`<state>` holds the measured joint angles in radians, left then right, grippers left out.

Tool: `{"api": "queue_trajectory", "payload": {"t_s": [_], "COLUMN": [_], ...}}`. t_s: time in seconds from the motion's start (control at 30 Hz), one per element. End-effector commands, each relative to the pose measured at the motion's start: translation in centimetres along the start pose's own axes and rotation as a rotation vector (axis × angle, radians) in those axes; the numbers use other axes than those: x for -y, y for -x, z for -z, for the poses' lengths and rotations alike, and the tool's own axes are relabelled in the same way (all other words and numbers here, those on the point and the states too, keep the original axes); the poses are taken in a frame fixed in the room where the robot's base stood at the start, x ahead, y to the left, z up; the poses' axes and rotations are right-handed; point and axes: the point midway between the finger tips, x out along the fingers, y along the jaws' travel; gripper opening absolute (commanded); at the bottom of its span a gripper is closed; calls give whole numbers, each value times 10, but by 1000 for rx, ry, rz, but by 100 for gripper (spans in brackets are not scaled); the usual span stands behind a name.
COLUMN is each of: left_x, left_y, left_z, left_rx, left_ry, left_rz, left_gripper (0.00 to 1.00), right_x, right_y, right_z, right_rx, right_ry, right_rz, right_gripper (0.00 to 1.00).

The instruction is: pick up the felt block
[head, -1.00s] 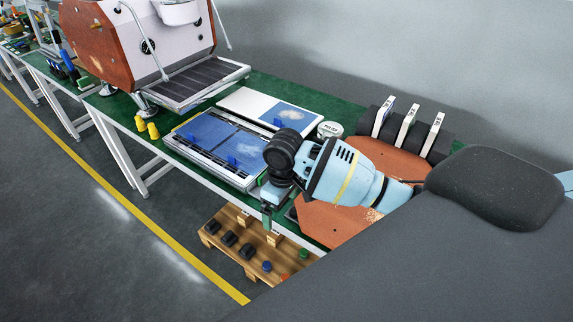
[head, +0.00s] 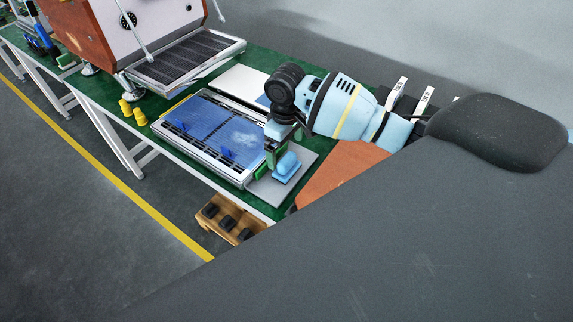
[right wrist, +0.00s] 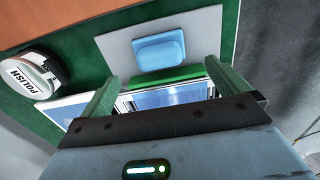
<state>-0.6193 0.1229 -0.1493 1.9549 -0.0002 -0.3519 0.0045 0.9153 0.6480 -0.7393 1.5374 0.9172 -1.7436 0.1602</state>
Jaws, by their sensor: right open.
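The felt block appears to be the light blue rounded block (head: 287,166) lying on a flat grey plate (head: 262,191). In the right wrist view the block (right wrist: 160,52) lies flat on the grey plate (right wrist: 112,47), just beyond my fingertips and roughly centred between them. My right gripper (head: 281,154) is beside and slightly above the block, partly in front of it in the head view. My left gripper is not in view.
A tray with blue panels (head: 208,129) sits left of the plate. A tin marked POLISH (right wrist: 32,78) stands at left in the right wrist view. An orange-brown surface (head: 340,173) lies right of the plate. A wooden rack (head: 228,222) stands below the table edge.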

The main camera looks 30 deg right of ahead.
Motion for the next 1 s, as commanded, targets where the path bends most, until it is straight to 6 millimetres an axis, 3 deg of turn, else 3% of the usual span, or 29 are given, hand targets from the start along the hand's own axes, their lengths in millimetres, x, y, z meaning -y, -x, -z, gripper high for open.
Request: {"api": "queue_trajectory", "payload": {"t_s": [0.1, 0.27, 0.63, 0.93, 1.0], "left_x": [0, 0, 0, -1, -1], "left_y": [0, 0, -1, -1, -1], "left_z": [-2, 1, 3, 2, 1], "left_rx": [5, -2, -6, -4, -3], "left_ry": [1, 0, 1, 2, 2], "left_rz": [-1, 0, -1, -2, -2], "left_gripper": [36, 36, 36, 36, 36], "right_x": [0, 0, 1, 1, 1], "right_y": [-12, -15, -60, -63, -63], "right_z": [-1, -1, -5, -4, -4], "right_rx": [3, 1, 3, -1, -1], "right_ry": [1, 1, 1, 1, 1], "right_rz": [1, 0, 1, -1, -1], "right_gripper": [100, 100, 100, 100, 92]}}
